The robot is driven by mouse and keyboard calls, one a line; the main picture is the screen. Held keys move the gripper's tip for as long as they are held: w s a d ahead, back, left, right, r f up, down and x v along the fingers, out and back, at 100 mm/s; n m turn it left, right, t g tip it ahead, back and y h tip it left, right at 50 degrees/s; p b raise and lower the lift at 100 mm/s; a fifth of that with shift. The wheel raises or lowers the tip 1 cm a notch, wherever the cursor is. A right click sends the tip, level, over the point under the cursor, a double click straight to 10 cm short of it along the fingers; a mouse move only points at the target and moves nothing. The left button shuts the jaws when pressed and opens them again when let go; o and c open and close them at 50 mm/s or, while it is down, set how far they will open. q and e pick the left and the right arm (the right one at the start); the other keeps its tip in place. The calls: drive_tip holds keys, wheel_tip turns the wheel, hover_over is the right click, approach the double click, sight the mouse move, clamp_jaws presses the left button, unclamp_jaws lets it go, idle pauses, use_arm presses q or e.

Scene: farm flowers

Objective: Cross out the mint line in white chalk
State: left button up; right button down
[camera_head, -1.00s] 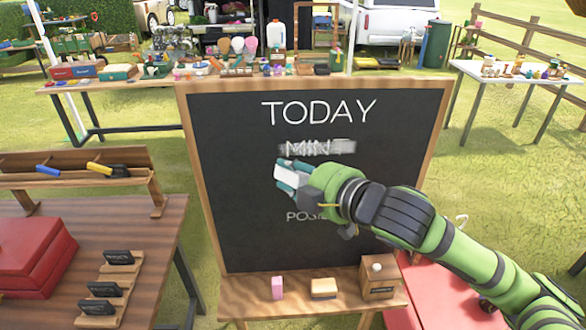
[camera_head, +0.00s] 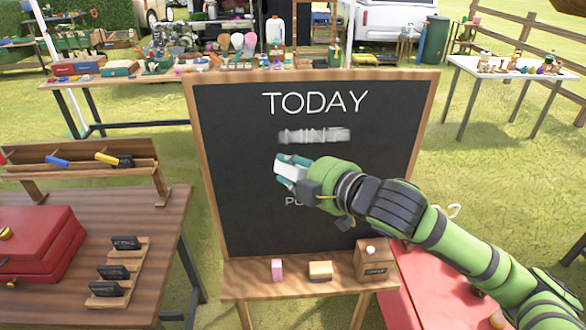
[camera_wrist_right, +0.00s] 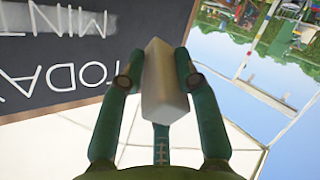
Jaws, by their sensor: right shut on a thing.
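The chalkboard (camera_head: 240,200) stands upright, with TODAY at its top. Below that, the mint line (camera_head: 314,135) is covered by a thick grey-white band of chalk, and its letters hardly show in the head view. In the right wrist view the letters MINT (camera_wrist_right: 62,22) appear upside down at the upper left. My right gripper (camera_head: 290,168) is shut on a white chalk block (camera_head: 287,172), just below the band. The block (camera_wrist_right: 164,80) sits between the fingers in the wrist view. I cannot tell whether it touches the board. A lower word is partly hidden by my right arm.
The board's ledge (camera_head: 240,285) holds a pink block (camera_head: 277,270), an eraser-like block (camera_head: 320,270) and a wooden box (camera_head: 374,262). A wooden table (camera_head: 60,290) with a red case (camera_head: 35,245) stands at left. A red surface (camera_head: 440,290) lies under my right arm.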

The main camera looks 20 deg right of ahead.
drive_tip(key=shift+w+d+f, duration=0.15)
drive_tip(key=shift+w, duration=0.2)
use_arm(q)
drive_tip(key=shift+w+d, duration=0.1)
drive_tip(key=shift+w, duration=0.75)
use_arm(e)
drive_tip(key=shift+s, duration=0.2)
use_arm(q)
drive_tip(key=shift+s, duration=0.1)
use_arm(e)
drive_tip(key=shift+w, duration=0.25)
use_arm(q)
drive_tip(key=shift+s+r+p, duration=0.2)
drive_tip(key=shift+r+p, duration=1.15)
use_arm(e)
drive_tip(key=shift+w+d, duration=0.35)
drive_tip(key=shift+w, duration=0.9)
drive_tip(key=shift+w+d, duration=0.35)
drive_tip(key=shift+w, duration=0.9)
drive_tip(key=shift+w+d, duration=0.35)
drive_tip(key=shift+w, duration=0.9)
use_arm(q)
drive_tip(key=shift+r, duration=0.2)
use_arm(e)
drive_tip(key=shift+w+d, duration=0.15)
drive_tip(key=shift+w, duration=0.3)
